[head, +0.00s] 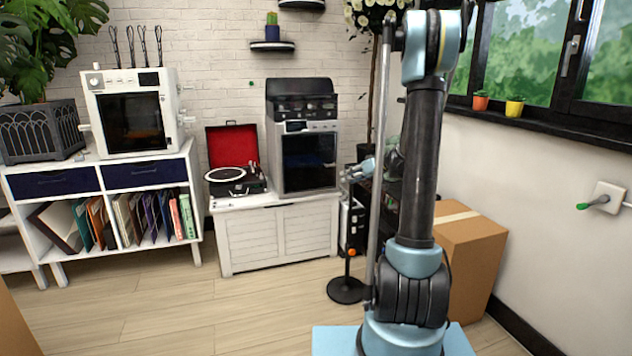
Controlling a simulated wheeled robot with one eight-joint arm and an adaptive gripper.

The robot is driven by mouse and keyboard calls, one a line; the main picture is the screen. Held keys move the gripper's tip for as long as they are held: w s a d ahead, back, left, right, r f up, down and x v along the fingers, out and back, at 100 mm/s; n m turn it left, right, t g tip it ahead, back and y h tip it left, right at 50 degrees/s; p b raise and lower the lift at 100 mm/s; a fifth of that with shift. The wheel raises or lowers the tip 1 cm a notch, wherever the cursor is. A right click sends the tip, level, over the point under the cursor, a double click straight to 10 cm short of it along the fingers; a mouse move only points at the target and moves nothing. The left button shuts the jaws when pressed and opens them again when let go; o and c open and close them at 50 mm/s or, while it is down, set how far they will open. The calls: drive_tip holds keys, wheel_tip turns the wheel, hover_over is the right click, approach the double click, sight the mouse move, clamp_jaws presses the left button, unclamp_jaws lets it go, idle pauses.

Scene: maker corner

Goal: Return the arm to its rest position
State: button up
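My arm rises from its light blue base at the lower right of the head view, with a dark upright link and a light blue elbow near the top edge. What looks like my gripper (352,173) shows small behind and left of the upright link, beside the right edge of the oven-like machine (310,162). Its fingers are too small to tell open from shut, and I see nothing clearly held. Part of the arm leading to it is hidden by the upright link.
A cardboard box (470,250) stands close right of my arm. A white cabinet (280,238) carries a red-lidded record player (236,180) and the machine. A round dark stand base (346,290) is on the floor left of my arm.

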drive_tip(key=s+a+r+m+g+h, duration=0.2)
drive_tip(key=s+m+g+h, duration=0.15)
drive_tip(key=s, duration=2.05)
drive_tip(key=s+d+f+m+h, duration=0.1)
drive_tip(key=s+d+f+h, duration=0.1)
drive_tip(key=s, duration=0.5)
drive_tip(key=s+d+f+g+h, duration=0.1)
drive_tip(key=s+d+f, duration=0.1)
drive_tip(key=s, duration=0.6)
drive_tip(key=s+d+f+m+h, duration=0.1)
drive_tip(key=s+f, duration=0.3)
drive_tip(key=s, duration=0.4)
drive_tip(key=shift+s+d+m+g+h, duration=0.2)
drive_tip(key=shift+d+m+g+h, duration=0.15)
drive_tip(key=shift+d+h, duration=0.5)
drive_tip(key=shift+w+f, duration=0.2)
drive_tip(key=shift+w, duration=0.25)
